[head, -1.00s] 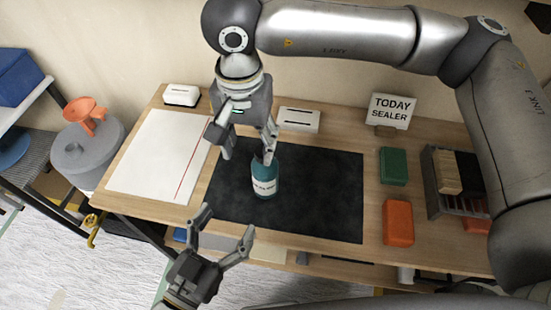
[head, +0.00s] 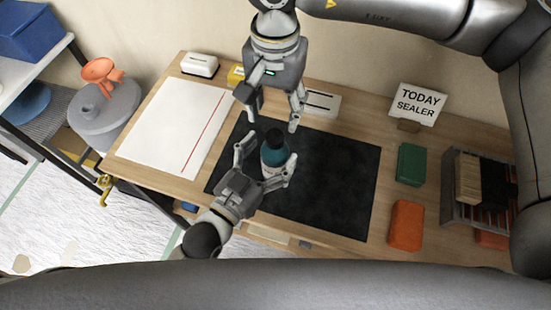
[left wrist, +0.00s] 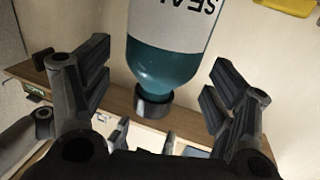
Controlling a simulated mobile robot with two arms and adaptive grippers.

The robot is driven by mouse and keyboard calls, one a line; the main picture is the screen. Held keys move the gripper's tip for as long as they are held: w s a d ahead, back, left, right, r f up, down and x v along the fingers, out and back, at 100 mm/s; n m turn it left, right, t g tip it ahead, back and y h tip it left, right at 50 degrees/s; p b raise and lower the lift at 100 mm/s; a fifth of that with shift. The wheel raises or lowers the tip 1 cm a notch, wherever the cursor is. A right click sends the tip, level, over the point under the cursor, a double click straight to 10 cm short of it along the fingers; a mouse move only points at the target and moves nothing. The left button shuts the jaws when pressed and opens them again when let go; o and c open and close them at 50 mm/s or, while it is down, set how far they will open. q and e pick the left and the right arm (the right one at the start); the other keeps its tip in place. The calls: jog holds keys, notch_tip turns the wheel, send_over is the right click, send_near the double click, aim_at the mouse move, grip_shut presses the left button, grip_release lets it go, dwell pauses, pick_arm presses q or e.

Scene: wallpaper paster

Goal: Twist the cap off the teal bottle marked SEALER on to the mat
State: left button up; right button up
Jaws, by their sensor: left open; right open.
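The teal bottle (head: 273,156) stands upright on the dark mat (head: 335,185), with its dark cap (head: 276,136) on top. In the left wrist view the bottle (left wrist: 168,62) appears upside down, with part of the word SEALER on its white label and the black cap (left wrist: 153,104) below. My left gripper (head: 267,162) is open, with its fingers on either side of the bottle and visible gaps in the wrist view. My right gripper (head: 273,117) is open and empty, pointing down just above and behind the cap.
A sign (head: 418,103) reads TODAY SEALER. A green block (head: 410,164) and an orange block (head: 406,225) lie right of the mat, near a rack (head: 460,215). A white paper sheet (head: 172,130) lies to the left. The mat's right half is clear.

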pick_arm(q)
jog(key=shift+w+d, duration=0.3)
jog(key=shift+w, duration=0.15)
pick_arm(e)
jog(key=shift+s+a, duration=0.1)
jog(key=shift+s, duration=0.05)
pick_arm(q)
jog(key=shift+w+d, duration=0.1)
jog(key=shift+w, duration=0.05)
jog(key=shift+c, duration=0.2)
